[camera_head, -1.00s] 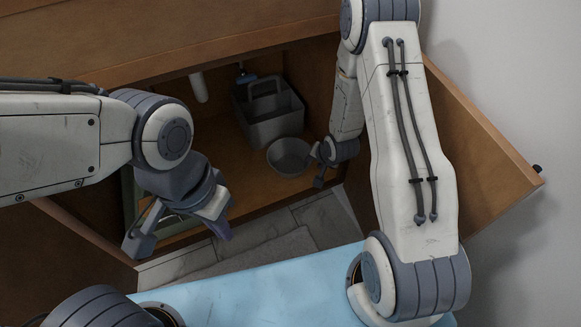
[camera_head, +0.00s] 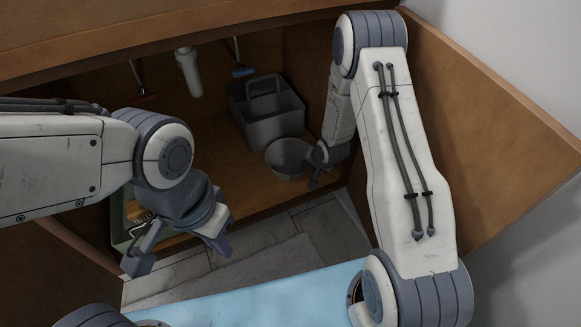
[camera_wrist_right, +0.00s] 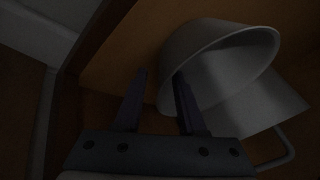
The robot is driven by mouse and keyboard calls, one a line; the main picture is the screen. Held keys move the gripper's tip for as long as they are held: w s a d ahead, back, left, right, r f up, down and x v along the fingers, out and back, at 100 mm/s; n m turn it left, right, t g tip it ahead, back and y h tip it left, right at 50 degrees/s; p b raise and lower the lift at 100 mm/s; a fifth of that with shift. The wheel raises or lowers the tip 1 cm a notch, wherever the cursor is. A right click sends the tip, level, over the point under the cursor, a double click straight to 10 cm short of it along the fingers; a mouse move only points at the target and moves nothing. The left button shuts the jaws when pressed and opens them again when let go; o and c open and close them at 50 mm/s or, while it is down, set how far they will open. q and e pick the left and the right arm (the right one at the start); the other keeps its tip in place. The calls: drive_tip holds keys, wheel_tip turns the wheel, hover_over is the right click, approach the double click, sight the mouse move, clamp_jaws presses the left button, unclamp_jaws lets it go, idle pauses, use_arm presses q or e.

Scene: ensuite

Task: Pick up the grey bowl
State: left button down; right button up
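The grey bowl (camera_head: 286,157) is in the open cabinet, in front of the grey caddy. My right gripper (camera_head: 317,172) is at the bowl's right side. In the right wrist view, the bowl (camera_wrist_right: 215,65) fills the upper middle. The fingers of my right gripper (camera_wrist_right: 158,95) are apart there; one overlaps the bowl and the other is to its left. The bowl's near wall appears to lie between them, but contact cannot be told in the dark view. My left gripper (camera_head: 178,252) is open and empty, low at the cabinet's left front.
The grey caddy (camera_head: 268,122) stands behind the bowl. A white pipe (camera_head: 188,72) and a blue-headed brush (camera_head: 241,70) hang at the back. A green-edged object (camera_head: 118,222) is at the left. The open right door (camera_head: 490,120) flanks my right arm. Cabinet floor left of the bowl is clear.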

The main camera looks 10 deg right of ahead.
drive_tip(key=shift+r, duration=0.1)
clamp_jaws()
idle(1.2)
